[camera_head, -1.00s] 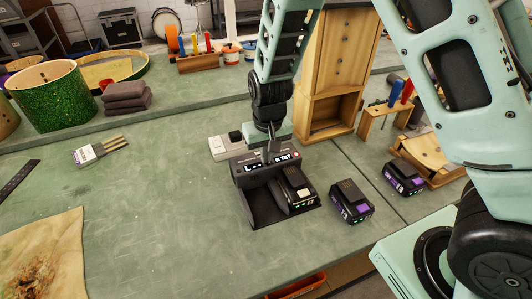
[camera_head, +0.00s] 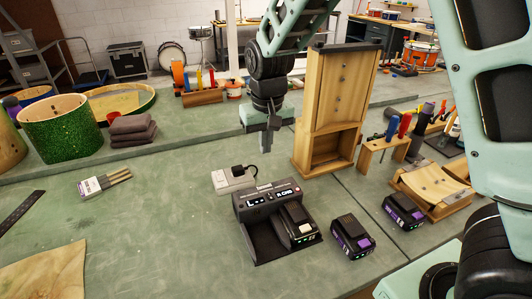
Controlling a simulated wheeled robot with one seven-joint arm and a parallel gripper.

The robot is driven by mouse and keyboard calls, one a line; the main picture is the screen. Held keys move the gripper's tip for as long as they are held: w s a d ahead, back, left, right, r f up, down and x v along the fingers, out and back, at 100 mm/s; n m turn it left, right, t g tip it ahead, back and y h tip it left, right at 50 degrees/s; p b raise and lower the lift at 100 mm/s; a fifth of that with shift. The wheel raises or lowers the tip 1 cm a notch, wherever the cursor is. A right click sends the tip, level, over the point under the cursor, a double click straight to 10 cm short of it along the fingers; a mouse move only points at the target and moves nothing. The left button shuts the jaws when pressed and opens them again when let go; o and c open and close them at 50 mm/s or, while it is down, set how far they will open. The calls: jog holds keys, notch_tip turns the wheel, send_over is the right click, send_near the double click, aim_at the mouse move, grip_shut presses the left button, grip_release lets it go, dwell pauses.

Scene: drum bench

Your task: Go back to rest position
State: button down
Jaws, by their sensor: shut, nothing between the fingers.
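My gripper (camera_head: 266,141) is shut and empty. It points down above the green bench, behind the battery charger and apart from it. The charger (camera_head: 267,196) is a dark box with a lit display. One black battery (camera_head: 296,226) sits in its right bay, with small green lights on its front. The left bay (camera_head: 262,243) is empty.
Two more batteries, a near one (camera_head: 352,236) and a purple-marked one (camera_head: 403,212), stand right of the charger. A power strip (camera_head: 234,180) lies behind it. A wooden cabinet (camera_head: 332,110) stands close right of my gripper. The bench's left middle is mostly clear.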

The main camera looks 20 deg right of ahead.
dwell(0.4)
jog(key=s+a+r+n, duration=0.1)
jog(key=s+a+n, duration=0.1)
jog(key=s, duration=0.7)
jog(key=s+a+r+n, duration=0.1)
jog(key=s+a+n, duration=0.1)
jog(key=s, duration=0.7)
jog(key=s+a+r+n+g, duration=0.1)
jog(key=s+a+n, duration=0.1)
jog(key=s, duration=0.8)
jog(key=shift+a+n+y, duration=0.3)
jog(key=shift+a+n, duration=0.1)
jog(key=shift+n, duration=0.5)
